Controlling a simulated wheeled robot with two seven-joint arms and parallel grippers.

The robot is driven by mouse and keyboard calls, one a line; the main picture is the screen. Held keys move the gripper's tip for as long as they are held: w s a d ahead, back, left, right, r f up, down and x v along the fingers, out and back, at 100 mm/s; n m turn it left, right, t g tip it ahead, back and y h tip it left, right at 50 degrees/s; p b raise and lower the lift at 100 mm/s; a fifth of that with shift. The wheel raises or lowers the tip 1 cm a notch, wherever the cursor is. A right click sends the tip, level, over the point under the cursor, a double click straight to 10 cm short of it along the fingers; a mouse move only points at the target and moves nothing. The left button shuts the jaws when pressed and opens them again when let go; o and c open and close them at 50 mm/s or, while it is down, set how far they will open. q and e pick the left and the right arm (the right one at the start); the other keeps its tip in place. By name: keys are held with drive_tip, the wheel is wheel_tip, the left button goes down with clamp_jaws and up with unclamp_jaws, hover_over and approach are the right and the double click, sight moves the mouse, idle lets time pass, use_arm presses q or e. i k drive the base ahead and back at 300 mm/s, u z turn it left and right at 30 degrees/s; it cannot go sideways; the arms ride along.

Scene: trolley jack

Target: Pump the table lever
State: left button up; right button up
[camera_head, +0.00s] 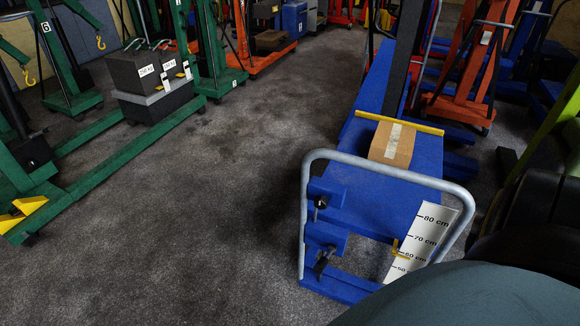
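A blue lift table (405,195) on a trolley stands right of centre. A grey tubular handle (303,215) arches over its near end. Two dark knobbed fittings show on blue brackets at its near left: an upper one (320,207) and a lower one (323,263). I cannot tell which of them, if either, is the pump lever. A white height scale (428,238) marked in cm is at the near right, with a yellow pointer (399,251) close to the 60 cm mark. Neither of my grippers shows in this view.
A taped cardboard box (392,145) sits on the table by a yellow bar (400,122). Green hoists (110,135) with dark weights (150,72) stand left; orange lifts (470,75) stand behind right. Grey floor (200,210) left of the table is clear.

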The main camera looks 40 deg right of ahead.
sight(320, 266)
drive_tip(key=u, duration=0.7)
drive_tip(key=k, duration=0.55)
drive_tip(key=z, duration=1.35)
